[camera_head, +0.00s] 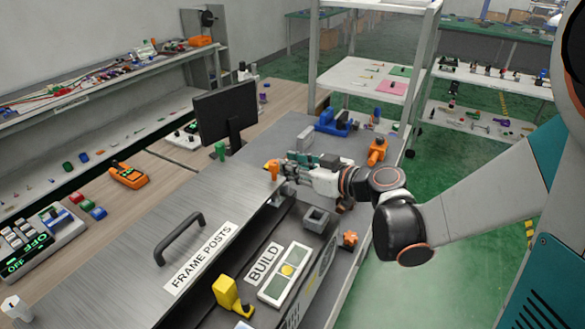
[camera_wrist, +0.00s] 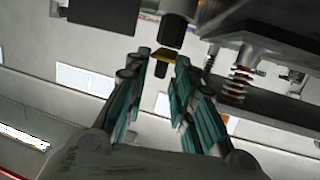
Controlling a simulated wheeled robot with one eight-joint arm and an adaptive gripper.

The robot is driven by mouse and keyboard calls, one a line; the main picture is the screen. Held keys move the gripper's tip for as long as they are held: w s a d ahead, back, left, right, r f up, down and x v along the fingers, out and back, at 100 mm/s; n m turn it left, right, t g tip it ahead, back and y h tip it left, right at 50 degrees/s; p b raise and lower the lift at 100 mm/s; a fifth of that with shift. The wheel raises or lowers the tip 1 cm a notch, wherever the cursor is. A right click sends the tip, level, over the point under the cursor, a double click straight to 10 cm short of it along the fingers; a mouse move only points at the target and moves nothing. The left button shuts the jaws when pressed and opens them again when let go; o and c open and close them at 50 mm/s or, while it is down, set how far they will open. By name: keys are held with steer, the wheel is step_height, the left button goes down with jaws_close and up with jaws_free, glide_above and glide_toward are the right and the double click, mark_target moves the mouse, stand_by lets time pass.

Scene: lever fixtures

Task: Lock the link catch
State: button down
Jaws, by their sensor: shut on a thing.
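My gripper (camera_head: 284,165) reaches in from the right, at the far corner of the grey panel marked FRAME POSTS (camera_head: 160,245). Its fingertips are at a small orange piece (camera_head: 272,169) on that corner. I cannot tell for certain which part is the link catch.
A black handle (camera_head: 181,238) stands up from the panel. A yellow block (camera_head: 230,294), a grey box (camera_head: 316,219) and an orange knob (camera_head: 350,238) are nearer. An orange fixture (camera_head: 377,150) and a blue one (camera_head: 333,122) stand behind. A monitor (camera_head: 225,110) is at back left.

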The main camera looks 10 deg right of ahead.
steer(key=c, duration=1.7)
jaws_free()
steer(key=shift+a, duration=0.1)
steer(key=shift+o, duration=0.2)
